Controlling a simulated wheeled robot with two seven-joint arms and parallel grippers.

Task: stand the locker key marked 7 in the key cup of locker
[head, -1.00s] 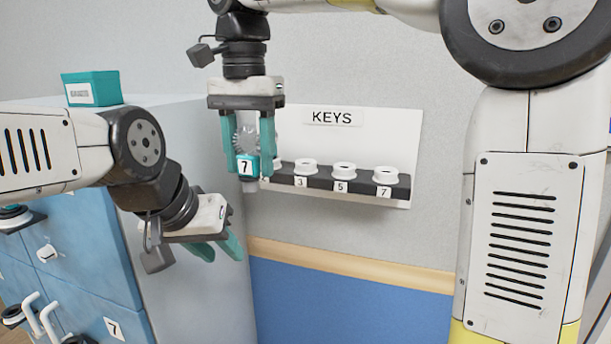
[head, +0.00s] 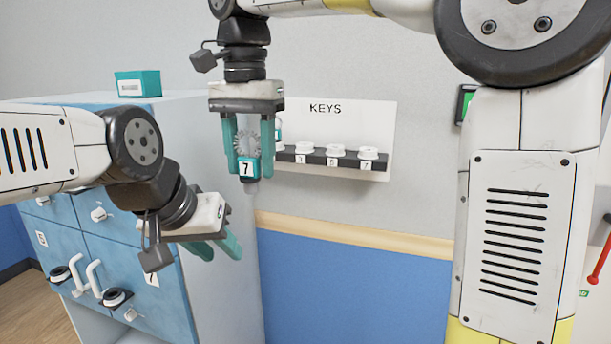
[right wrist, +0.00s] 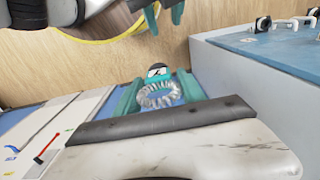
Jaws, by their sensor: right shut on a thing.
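The key marked 7 (head: 247,167) hangs between the fingers of my right gripper (head: 248,162), which is shut on it; its teal body with the white 7 label is lowest and a clear coil sits above. In the right wrist view the key's coil (right wrist: 158,93) shows between the teal fingers. My left gripper (head: 215,247) is lower, in front of the blue lockers; its fingers look apart and nothing shows between them. The locker marked 7 (head: 165,300) is partly hidden by my left arm. Dark ring-shaped cups (head: 116,298) stick out from the locker fronts near white handles.
The KEYS board (head: 340,120) with a dark rack of white numbered holders (head: 332,160) is on the wall behind. A teal box (head: 138,84) stands on top of the lockers. A red-handled thing (head: 601,262) is at the right edge.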

